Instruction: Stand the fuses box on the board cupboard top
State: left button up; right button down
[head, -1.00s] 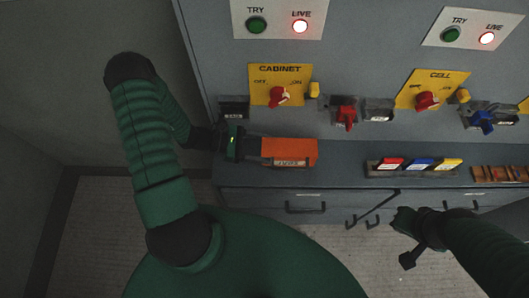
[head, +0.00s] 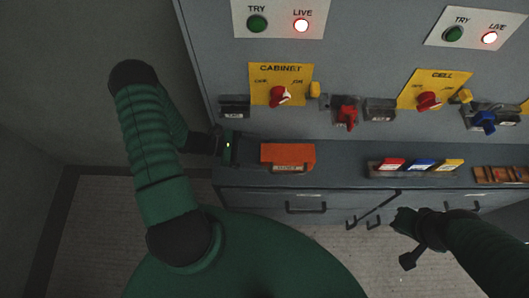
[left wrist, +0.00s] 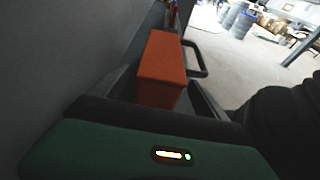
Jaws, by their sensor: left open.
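The fuses box (head: 288,155) is an orange box with a small label and a handle on its front. It rests on the grey board cupboard top (head: 345,176), near its left end.
The upright panel behind carries red switches (head: 280,96), a blue one (head: 484,121) and lamps. A rack of red, blue and yellow blocks (head: 415,166) stands right of the box, with free top between. Drawer handles (head: 306,208) stick out below.

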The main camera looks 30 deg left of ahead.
pick_arm(q)
jog(key=v, duration=1)
jog(key=shift+a+r, duration=0.2)
jog(key=shift+s, duration=0.1)
